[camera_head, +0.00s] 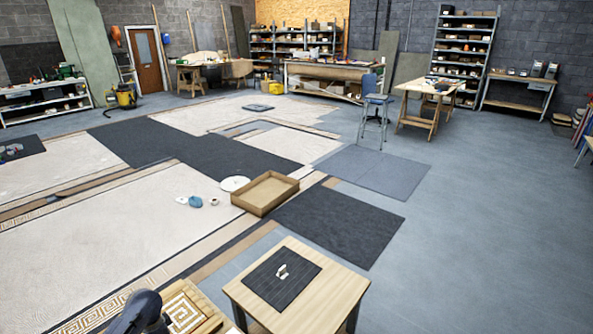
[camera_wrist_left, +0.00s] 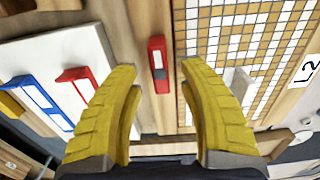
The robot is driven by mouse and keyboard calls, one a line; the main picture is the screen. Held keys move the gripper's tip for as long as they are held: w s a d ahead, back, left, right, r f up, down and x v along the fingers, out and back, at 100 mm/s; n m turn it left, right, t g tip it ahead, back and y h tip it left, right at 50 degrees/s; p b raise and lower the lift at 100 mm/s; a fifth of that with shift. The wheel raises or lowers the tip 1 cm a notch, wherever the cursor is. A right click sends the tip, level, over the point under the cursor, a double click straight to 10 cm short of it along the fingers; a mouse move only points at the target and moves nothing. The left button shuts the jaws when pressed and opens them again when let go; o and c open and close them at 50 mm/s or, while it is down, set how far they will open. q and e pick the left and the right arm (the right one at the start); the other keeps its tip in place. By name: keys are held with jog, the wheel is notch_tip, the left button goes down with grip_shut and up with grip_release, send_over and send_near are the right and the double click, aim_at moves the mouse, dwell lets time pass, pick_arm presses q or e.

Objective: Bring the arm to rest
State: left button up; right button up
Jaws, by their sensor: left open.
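My left gripper (camera_wrist_left: 158,70) is open in the left wrist view, its two yellow ribbed fingers wide apart with nothing held between them. A small red object with a white and grey face (camera_wrist_left: 158,66) shows beyond the gap, on a wooden surface; its distance cannot be told. A mosaic panel (camera_wrist_left: 262,62) of white and yellow tiles lies on the right, partly hidden by the right-hand finger. In the head view, a dark rounded part of my arm shows at the bottom left, beside a wooden spiral-pattern panel (camera_head: 184,312). My right gripper is not in view.
A white board (camera_wrist_left: 60,60) with blue and red framed pieces lies left of the fingers. A label marked L2 (camera_wrist_left: 308,70) is at the right edge. In the head view, a small wooden table (camera_head: 318,300) bears a dark mat (camera_head: 262,283); open grey floor lies right.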

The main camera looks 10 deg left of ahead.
pick_arm(q)
notch_tip(320, 180, down, 3)
jog(key=shift+r, duration=0.1)
jog(key=shift+f+n, duration=0.25)
jog(key=shift+n, duration=0.05)
jog(key=n, duration=0.6)
jog(key=shift+n, duration=0.3)
